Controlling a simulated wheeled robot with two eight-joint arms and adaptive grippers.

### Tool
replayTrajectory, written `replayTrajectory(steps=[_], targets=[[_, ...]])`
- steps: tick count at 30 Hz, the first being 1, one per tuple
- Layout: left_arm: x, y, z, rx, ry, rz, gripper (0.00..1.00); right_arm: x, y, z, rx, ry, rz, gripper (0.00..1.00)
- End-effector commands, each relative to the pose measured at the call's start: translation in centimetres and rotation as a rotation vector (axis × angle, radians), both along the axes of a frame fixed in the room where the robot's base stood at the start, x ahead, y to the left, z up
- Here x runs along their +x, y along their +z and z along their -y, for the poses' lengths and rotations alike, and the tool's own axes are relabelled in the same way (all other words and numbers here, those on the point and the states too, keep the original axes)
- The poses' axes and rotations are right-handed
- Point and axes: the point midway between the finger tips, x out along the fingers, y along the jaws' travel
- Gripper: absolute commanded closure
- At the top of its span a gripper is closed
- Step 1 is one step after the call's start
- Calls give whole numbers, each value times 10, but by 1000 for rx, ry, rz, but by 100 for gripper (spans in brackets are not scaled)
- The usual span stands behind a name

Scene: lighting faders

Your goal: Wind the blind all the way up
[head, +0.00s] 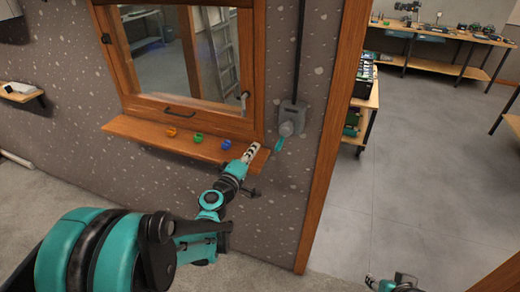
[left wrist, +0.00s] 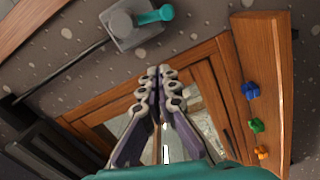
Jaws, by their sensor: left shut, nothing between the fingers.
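The grey winder box (head: 291,118) is on the wall right of the window, with a dark cord running up from it. Its teal crank handle (head: 280,144) points down and left in the head view. The left wrist view shows the box (left wrist: 120,24) and the teal handle (left wrist: 157,15) at the top. My left gripper (head: 251,152) is shut and empty, left of the handle and apart from it, near the sill's right end. Its fingertips (left wrist: 160,72) meet in the wrist view. A dark panel (left wrist: 38,145) at lower left may be the blind; I cannot tell.
The wooden sill (head: 150,136) under the window (head: 215,55) bears an orange (head: 171,132), a green (head: 198,138) and a blue (head: 227,144) small object. A wooden door post (head: 331,140) stands right of the winder. Open floor (head: 420,180) lies beyond it.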

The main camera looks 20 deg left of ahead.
Motion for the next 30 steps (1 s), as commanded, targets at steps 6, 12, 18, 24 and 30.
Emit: replayTrajectory(steps=[6,12,18,24,30], targets=[[48,-1,4,-2,-1,1,100,0,-4,0,0,0,0,60],[79,-4,17,-3,-3,0,100,0,-8,0,0,0,0,60],[82,-10,39,-4,-1,0,100,0,-10,0,0,0,0,60],[83,-11,45,-4,0,0,100,0,-11,0,0,0,0,60],[83,-11,44,-5,1,0,100,0,-11,0,0,0,0,60]])
